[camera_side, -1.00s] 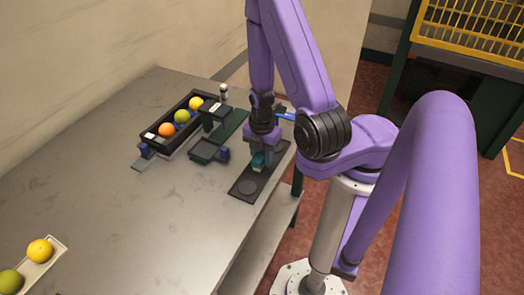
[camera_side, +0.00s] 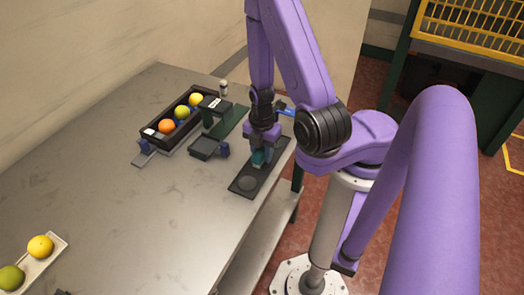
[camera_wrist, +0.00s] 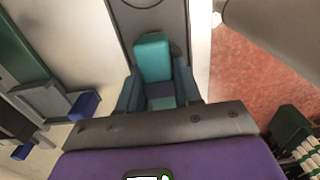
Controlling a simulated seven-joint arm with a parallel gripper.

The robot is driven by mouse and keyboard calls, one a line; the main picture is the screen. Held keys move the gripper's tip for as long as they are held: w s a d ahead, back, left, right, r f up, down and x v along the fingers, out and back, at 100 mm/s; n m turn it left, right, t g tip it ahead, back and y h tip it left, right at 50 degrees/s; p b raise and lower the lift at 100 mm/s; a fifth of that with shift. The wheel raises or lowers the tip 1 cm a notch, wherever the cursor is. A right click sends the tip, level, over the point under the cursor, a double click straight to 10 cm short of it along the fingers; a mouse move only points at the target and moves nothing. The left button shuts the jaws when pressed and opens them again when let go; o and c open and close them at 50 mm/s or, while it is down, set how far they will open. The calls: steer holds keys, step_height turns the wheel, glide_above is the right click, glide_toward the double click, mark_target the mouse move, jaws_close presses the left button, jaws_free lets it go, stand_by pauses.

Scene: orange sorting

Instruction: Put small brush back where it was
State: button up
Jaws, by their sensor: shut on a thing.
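The small brush, a teal block, shows between my fingers in the wrist view (camera_wrist: 153,58) and as a small teal patch in the side view (camera_side: 259,158). My gripper (camera_wrist: 158,92) is shut on it, one finger on each side. In the side view my gripper (camera_side: 260,153) is low over the narrow dark tray (camera_side: 241,192) near the table's right edge. The tray also shows in the wrist view (camera_wrist: 120,22), behind the brush. Whether the brush touches the tray I cannot tell. My gripper hides part of the tray.
A dark crate (camera_side: 150,142) with several fruits stands left of a dark scale-like device (camera_side: 205,148). A pale tray (camera_side: 58,241) with fruit lies at the front left. The table's middle is clear. Its right edge is close to the dark tray.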

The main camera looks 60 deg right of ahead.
steer(key=shift+f, duration=0.65)
stand_by(0.3)
steer(key=o, duration=1.2)
steer(key=shift+r, duration=0.15)
steer(key=shift+o, duration=0.8)
steer(key=shift+r, duration=3.9)
